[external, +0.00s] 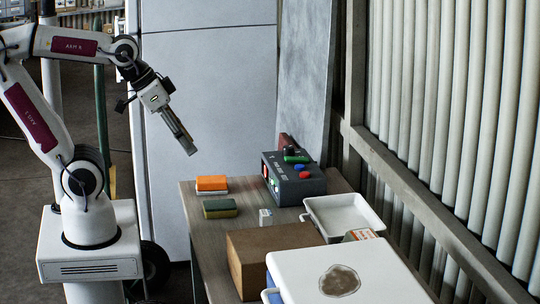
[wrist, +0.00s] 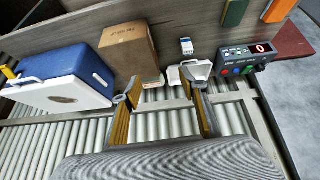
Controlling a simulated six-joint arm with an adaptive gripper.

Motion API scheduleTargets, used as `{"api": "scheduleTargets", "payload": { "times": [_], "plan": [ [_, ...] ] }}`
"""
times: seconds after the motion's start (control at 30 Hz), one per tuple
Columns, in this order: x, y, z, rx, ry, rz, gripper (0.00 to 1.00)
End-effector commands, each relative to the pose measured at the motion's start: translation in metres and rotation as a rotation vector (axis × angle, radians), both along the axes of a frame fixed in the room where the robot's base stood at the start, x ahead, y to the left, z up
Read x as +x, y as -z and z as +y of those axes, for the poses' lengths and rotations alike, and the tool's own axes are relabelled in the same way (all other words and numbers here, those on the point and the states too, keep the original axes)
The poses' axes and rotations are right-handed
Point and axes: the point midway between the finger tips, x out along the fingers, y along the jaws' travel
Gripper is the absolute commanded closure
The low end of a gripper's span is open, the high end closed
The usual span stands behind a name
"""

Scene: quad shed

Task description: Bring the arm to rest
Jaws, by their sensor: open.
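My arm reaches out from its white base at the left of the external view, with the forearm raised and the wrist angled down to the right. My gripper (external: 190,150) hangs in the air above and left of the table (external: 200,265), clear of everything on it. In the wrist view my gripper (wrist: 162,90) shows two fingers well apart with nothing between them that it holds. The gap looks toward the white tray, cardboard box and slatted wall, all at a distance.
The table bears an orange-and-white block (external: 212,183), a green-and-yellow sponge (external: 220,208), a grey control box (external: 293,178), a small white box (external: 265,216), a white tray (external: 345,213), a cardboard box (external: 250,262) and a white-lidded blue cooler (external: 300,268). A slatted wall (external: 450,120) stands right.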

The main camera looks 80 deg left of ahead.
Motion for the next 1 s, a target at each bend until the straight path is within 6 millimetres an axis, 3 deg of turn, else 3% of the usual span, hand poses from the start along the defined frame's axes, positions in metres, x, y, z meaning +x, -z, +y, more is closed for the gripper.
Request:
{"api": "scheduleTargets", "payload": {
  "times": [0.1, 0.3, 1.0],
  "plan": [
    [-0.021, 0.004, 0.003, 0.023, 0.008, 0.025, 0.57],
    [-0.038, 0.008, 0.006, 0.043, 0.012, 0.051, 0.57],
    [-0.039, 0.009, 0.006, 0.044, 0.012, 0.053, 0.57]
  ]
}}
